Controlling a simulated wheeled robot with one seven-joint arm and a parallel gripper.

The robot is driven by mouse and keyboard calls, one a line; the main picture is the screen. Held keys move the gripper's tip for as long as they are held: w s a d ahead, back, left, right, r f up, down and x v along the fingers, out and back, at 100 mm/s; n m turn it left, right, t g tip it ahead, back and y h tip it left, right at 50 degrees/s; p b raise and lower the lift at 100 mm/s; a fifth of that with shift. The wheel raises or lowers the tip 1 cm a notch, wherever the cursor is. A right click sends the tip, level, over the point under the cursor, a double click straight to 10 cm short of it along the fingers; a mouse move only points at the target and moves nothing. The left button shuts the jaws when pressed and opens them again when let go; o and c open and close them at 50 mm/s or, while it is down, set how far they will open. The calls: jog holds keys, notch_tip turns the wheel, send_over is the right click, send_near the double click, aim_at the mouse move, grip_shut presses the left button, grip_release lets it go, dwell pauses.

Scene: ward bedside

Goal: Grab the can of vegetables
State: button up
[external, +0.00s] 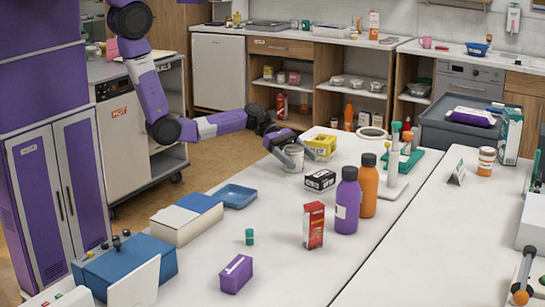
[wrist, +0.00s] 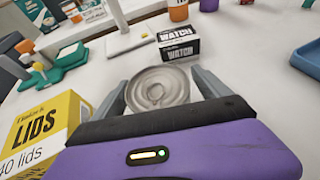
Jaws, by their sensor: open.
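The can (external: 294,164) stands upright on the white table in the external view, pale-sided. In the wrist view I look down on its round grey ringed top (wrist: 157,91). I cannot read a label on it. My gripper (external: 296,154) reaches over it from the far left side of the table. Its fingers stand apart on either side of the can, as the wrist view also shows (wrist: 161,80). The fingers are open and I see no grip on the can. My gripper's palm hides the can's near edge in the wrist view.
A yellow lids box (external: 322,146) stands close beside the can, and a black-and-white watch box (external: 320,181) is just beyond it in the wrist view. Purple (external: 347,200) and orange (external: 368,186) bottles stand to the right. A blue tray (external: 237,196) lies to the left.

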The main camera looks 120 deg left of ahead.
jog(key=shift+c, duration=0.2)
jog(key=c, duration=1.8)
jog(key=shift+c, duration=0.2)
jog(key=shift+r, duration=0.15)
